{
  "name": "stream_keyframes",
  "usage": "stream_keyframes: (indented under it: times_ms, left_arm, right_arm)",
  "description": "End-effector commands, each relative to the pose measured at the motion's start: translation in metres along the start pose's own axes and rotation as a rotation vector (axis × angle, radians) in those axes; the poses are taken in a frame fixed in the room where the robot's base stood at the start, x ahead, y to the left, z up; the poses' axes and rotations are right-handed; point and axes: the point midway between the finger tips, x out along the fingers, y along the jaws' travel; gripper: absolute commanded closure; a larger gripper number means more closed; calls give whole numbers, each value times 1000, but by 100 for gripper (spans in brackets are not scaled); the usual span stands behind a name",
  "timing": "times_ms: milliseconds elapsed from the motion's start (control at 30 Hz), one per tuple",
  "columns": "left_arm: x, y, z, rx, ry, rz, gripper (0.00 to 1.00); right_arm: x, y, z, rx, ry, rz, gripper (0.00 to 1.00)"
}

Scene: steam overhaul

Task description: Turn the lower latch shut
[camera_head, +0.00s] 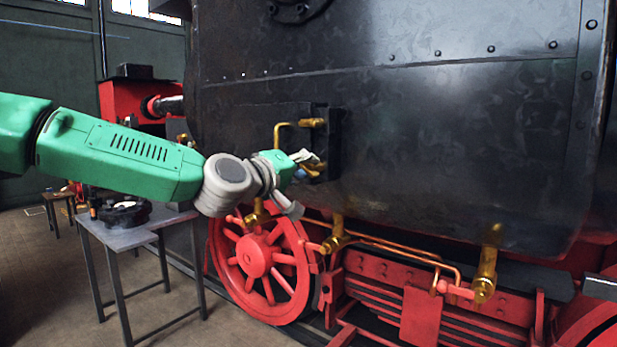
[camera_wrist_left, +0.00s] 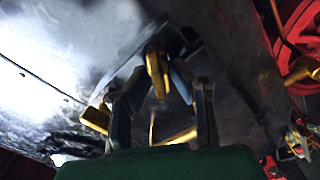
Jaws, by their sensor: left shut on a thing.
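A dark box with a door (camera_head: 290,138) sits on the side of the black locomotive body. The upper brass latch (camera_head: 312,122) is clear of my gripper at the box's right edge. The lower latch (camera_head: 312,172) shows only as a small brass bit behind my left gripper (camera_head: 306,182). In the left wrist view, the two fingers of my left gripper (camera_wrist_left: 160,98) stand either side of a brass latch piece (camera_wrist_left: 157,72) and are shut on it. The exact angle of the lower latch is hidden in the head view. My right gripper is not in view.
A red spoked wheel (camera_head: 258,255) and brass pipes with valves (camera_head: 338,235) lie below the box. A grey table (camera_head: 130,236) with dark parts stands at the left. The black body panel (camera_head: 450,130) right of the box is clear.

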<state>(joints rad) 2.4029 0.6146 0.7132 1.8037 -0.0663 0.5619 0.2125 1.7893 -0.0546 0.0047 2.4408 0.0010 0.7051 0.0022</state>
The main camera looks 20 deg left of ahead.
Motion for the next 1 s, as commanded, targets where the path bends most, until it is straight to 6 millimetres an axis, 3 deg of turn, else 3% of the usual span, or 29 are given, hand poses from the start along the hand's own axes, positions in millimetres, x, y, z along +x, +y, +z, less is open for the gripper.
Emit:
stream_keyframes:
  times_ms: [500, 1000]
  left_arm:
    - [0, -10, 2, -422, 2, -6, 100]
    - [0, -11, 3, -561, 0, -8, 100]
  right_arm:
    - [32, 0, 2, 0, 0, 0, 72]
    - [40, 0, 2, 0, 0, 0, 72]
